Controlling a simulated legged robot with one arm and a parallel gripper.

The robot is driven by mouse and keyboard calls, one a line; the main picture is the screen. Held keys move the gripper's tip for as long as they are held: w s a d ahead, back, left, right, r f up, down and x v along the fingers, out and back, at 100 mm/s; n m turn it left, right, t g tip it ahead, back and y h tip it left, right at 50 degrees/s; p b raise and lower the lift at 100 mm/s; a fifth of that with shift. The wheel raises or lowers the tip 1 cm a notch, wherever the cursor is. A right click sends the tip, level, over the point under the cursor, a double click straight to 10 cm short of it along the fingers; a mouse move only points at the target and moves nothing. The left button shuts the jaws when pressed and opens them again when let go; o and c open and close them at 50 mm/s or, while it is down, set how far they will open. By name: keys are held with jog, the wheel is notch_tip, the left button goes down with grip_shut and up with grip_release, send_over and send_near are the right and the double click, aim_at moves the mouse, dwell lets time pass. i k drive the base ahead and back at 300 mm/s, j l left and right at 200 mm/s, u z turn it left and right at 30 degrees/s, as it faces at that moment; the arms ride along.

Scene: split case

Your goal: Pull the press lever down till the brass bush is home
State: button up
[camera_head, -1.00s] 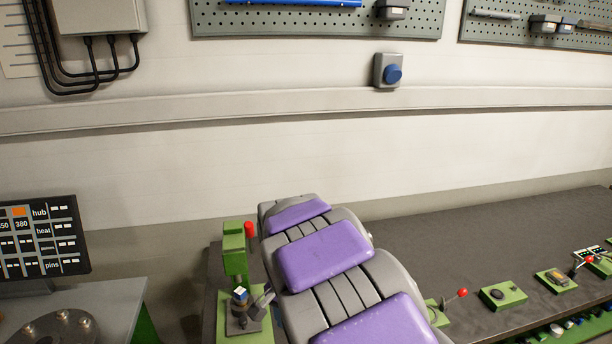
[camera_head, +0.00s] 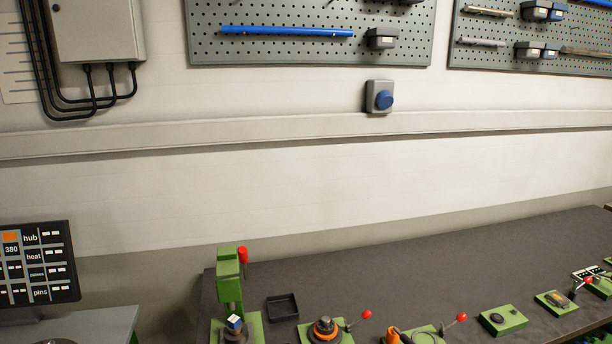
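The green press (camera_head: 229,275) stands upright at the left end of the dark bench. Its lever shows as a red knob (camera_head: 243,255) high on the right side of the press head, with the lever's arm mostly hidden. Below the head, a small dark piece with a blue and white top (camera_head: 234,322) sits on the press base, near the bottom edge. I cannot make out a brass bush at the press or how deep it sits. My gripper is out of view.
A black tray (camera_head: 282,307) lies right of the press. A green fixture with an orange-ringed part (camera_head: 325,328) and a red-knobbed lever (camera_head: 366,314) follows. More green fixtures line the front. A screen (camera_head: 38,265) stands left. The bench's back is clear.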

aim_at(242, 251)
jog(key=j+z, duration=0.15)
jog(key=j, duration=0.6)
jog(key=i+j+z, duration=0.1)
jog(key=j, duration=0.3)
jog(key=i+j+z, duration=0.1)
jog(key=j, duration=0.3)
jog(key=i+j+z, duration=0.1)
jog(key=j, duration=0.35)
jog(key=i+j+z, duration=0.1)
jog(key=j, duration=0.3)
jog(key=k+j+z, duration=0.2)
jog(key=i, duration=0.1)
